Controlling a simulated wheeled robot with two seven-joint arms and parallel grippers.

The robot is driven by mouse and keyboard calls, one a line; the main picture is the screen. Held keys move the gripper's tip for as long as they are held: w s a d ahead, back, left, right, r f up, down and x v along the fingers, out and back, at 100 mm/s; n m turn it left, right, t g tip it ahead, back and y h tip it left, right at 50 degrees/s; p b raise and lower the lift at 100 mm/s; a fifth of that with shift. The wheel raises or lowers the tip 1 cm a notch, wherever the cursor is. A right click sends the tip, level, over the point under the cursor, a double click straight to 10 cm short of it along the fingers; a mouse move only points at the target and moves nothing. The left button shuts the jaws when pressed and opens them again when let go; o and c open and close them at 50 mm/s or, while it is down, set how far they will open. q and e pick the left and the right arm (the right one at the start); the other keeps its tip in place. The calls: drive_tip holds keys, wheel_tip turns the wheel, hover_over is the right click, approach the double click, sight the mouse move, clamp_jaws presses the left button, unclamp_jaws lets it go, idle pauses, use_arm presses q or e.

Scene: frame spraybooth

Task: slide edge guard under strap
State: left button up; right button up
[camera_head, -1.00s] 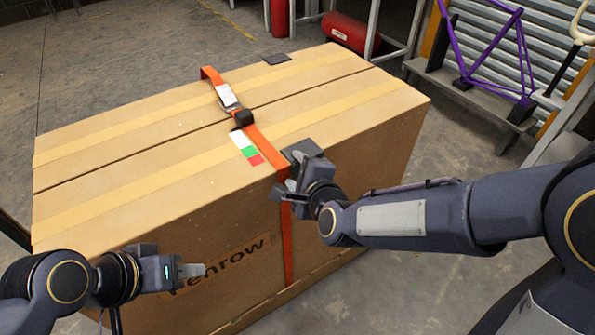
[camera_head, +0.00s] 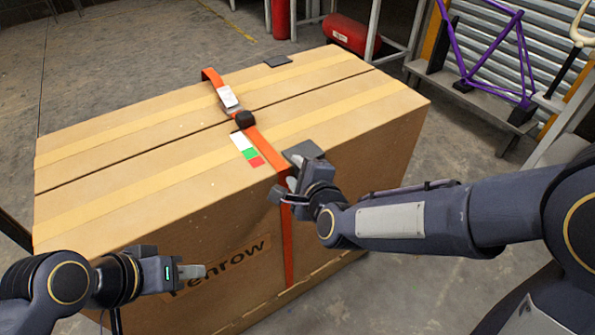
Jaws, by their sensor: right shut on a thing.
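A dark grey edge guard (camera_head: 302,149) sits at the box's near top edge, its visible flat part just right of the orange strap (camera_head: 264,147). The strap runs over the box (camera_head: 118,182) and down its front face. My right gripper (camera_head: 283,188) is at this edge, shut on the guard, with its fingertips close to the strap. The gripper hides the guard's lower part, so I cannot tell whether any of it is under the strap. My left gripper (camera_head: 178,272) is open and empty in front of the box's front face, left of the strap.
A buckle (camera_head: 243,119) and a white tag (camera_head: 228,97) are on the strap. Another dark pad (camera_head: 277,60) lies at the far top edge. A purple frame (camera_head: 497,60) stands on a bench at the right.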

sight(267, 181)
drive_tip(key=shift+s+a+f+p, duration=0.25)
drive_tip(key=shift+s+a, duration=0.75)
drive_tip(key=shift+a, duration=0.25)
drive_tip(key=shift+s+a+f+p, duration=0.15)
drive_tip(key=shift+s+a+f, duration=0.05)
drive_tip(key=shift+s+a, duration=0.95)
drive_tip(key=shift+w+a, duration=0.1)
drive_tip(key=shift+w, duration=0.05)
drive_tip(key=o, duration=0.9)
drive_tip(key=shift+w, duration=0.1)
drive_tip(key=shift+c, duration=0.2)
drive_tip(key=shift+r, duration=0.2)
